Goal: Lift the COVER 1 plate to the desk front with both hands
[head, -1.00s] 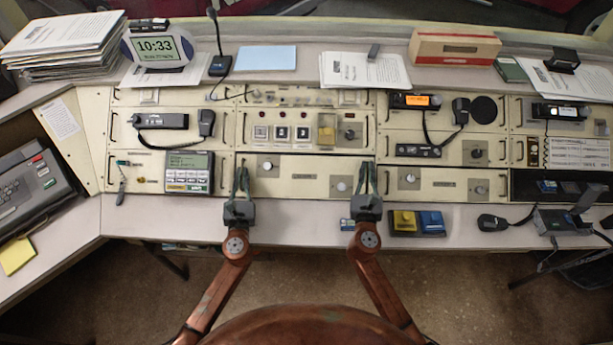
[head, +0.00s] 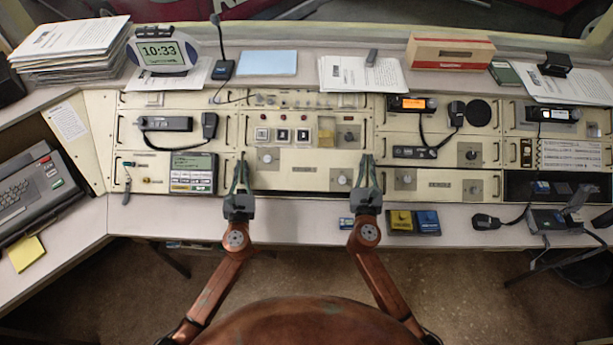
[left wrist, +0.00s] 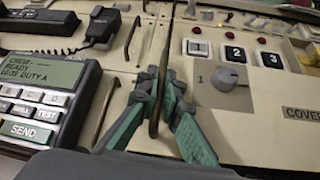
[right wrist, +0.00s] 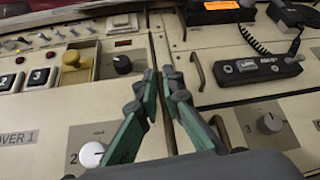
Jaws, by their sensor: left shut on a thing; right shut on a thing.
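The COVER 1 plate (head: 303,182) is a cream panel with a knob at each end and a label in the middle. In the left wrist view the plate (left wrist: 262,118) shows knob 1 right of the fingers (left wrist: 160,80). In the right wrist view the plate (right wrist: 55,125) shows knob 2 left of the fingers (right wrist: 163,80).
Numbered keys (head: 282,135) and a yellow button (head: 326,138) sit just behind the plate. A keypad unit (head: 193,173) is at its left and a knobbed panel (head: 438,184) at its right.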

